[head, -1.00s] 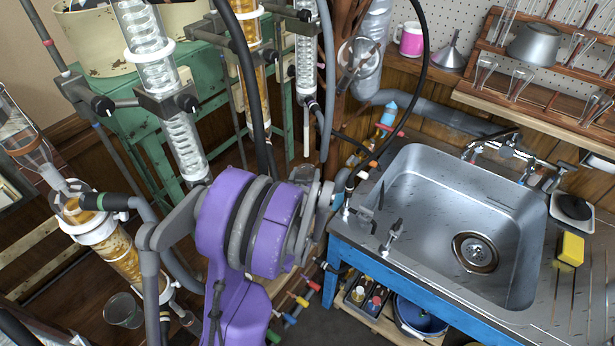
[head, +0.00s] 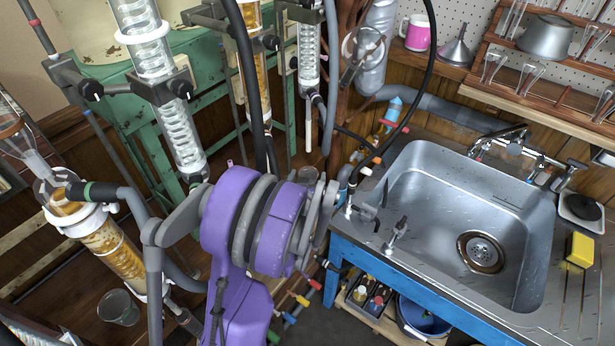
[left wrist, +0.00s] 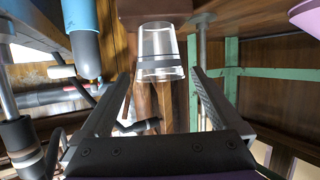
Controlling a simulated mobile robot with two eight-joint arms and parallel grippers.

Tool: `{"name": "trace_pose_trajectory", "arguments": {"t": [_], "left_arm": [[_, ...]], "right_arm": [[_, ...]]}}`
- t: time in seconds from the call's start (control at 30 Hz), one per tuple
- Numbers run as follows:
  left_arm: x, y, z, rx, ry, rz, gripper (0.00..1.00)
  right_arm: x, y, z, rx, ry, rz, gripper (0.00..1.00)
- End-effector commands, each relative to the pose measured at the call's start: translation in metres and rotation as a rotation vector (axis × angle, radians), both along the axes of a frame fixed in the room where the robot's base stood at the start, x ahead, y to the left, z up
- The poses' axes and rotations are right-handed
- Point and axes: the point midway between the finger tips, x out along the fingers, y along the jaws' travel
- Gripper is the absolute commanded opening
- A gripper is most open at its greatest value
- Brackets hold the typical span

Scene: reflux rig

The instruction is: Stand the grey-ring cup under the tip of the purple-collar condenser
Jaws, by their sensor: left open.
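The grey-ring cup (left wrist: 160,45) is clear, with a grey band around it. In the left wrist view it shows ahead of my left gripper (left wrist: 157,88), between the lines of the two fingers. Its narrower end meets a dark brown block (left wrist: 153,9) at the top of that picture. The fingers are open and apart, with clear gaps to the cup on both sides. In the head view my purple wrist link hides the fingers. A condenser with a white tip (head: 308,138) hangs just beyond that wrist. My right gripper is not in view.
Other glass condensers (head: 183,135) hang from clamps at the left, before a green bench (head: 150,145). A clear beaker (head: 118,308) stands at lower left. A steel sink (head: 440,210) on a blue frame is at right. Dark hoses (head: 250,90) cross near my arm.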

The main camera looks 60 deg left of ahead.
Motion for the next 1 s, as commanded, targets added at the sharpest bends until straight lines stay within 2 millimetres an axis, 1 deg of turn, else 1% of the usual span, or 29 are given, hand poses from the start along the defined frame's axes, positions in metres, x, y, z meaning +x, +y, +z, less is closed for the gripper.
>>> {"name": "trace_pose_trajectory", "arguments": {"t": [0.17, 0.27, 0.5, 0.7, 0.83, 1.0], "left_arm": [[-0.001, -0.002, 0.006, 0.0, 0.0, 0.0, 0.99], [-0.011, -0.013, 0.011, 0.0, 0.0, -0.001, 0.99], [-0.044, -0.051, 0.029, 0.0, 0.0, -0.001, 0.99], [-0.065, -0.074, 0.04, 0.0, 0.0, -0.001, 0.99], [-0.072, -0.081, 0.044, 0.0, 0.0, -0.001, 0.99], [-0.075, -0.085, 0.045, 0.0, 0.0, -0.001, 0.99]], "right_arm": [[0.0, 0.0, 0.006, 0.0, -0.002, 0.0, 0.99], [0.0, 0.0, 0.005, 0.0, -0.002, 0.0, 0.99], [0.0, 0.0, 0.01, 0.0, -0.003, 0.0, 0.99], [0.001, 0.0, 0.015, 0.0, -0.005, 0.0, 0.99], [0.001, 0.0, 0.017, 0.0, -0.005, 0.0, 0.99], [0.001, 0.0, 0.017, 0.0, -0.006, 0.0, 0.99]]}}
